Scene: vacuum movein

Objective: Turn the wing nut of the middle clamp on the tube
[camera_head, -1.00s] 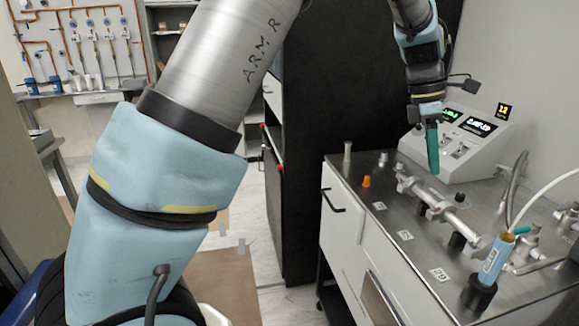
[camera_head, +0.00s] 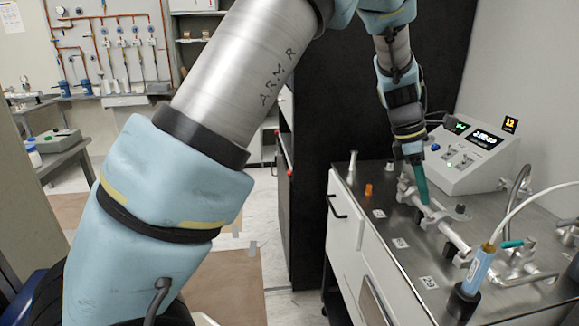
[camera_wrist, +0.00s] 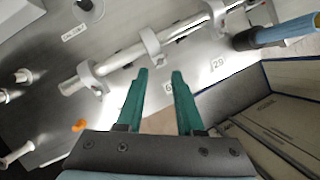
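A pale metal tube (camera_wrist: 120,60) runs slantwise through the wrist view, carried by grey clamps. The middle clamp (camera_wrist: 150,42) stands just beyond my fingertips; its wing nut is not clearly distinguishable. One clamp (camera_wrist: 88,76) is to its left and another (camera_wrist: 215,16) to its upper right. My gripper (camera_wrist: 159,72) has two green fingers, apart, with nothing between them. In the head view the tube (camera_head: 455,238) lies along the bench, and my gripper (camera_head: 425,203) points down at it near the middle clamp. I cannot tell whether the fingers touch anything.
The steel bench top (camera_head: 375,235) carries an orange knob (camera_head: 368,190), numbered labels and a control box (camera_head: 470,155) with lit displays behind. A blue cylinder (camera_head: 478,268) in a black base stands at the tube's near end, with a white hose close by.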

